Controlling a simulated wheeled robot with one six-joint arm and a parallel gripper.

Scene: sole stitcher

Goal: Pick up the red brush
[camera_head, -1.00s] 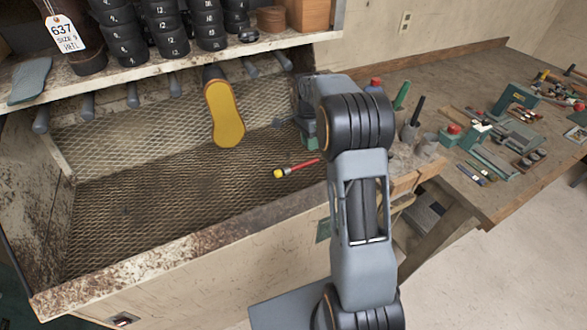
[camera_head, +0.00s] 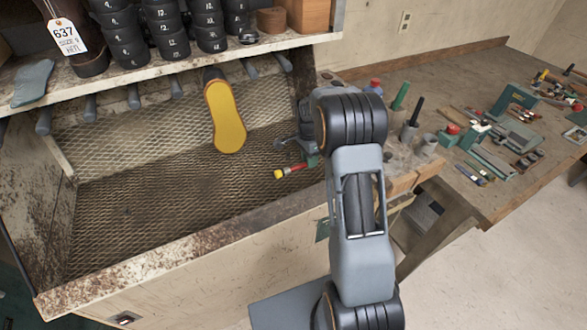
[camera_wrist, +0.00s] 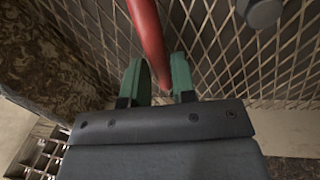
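The red brush (camera_head: 292,171) lies on the mesh floor of the bench's trough, its yellow end pointing left. Its right end is hidden by my gripper (camera_head: 313,161) in the head view. In the wrist view, the brush's red handle (camera_wrist: 149,38) runs down between the two green fingers of my gripper (camera_wrist: 159,62). The fingers stand apart, one on each side of the handle. The handle looks close to the right finger; I cannot tell whether it touches.
A yellow shoe sole (camera_head: 226,118) hangs just behind and left of the brush. A shelf (camera_head: 180,68) with grey pegs runs above the trough. The trough's worn front edge (camera_head: 190,232) is near my arm. The mesh left of the brush is clear.

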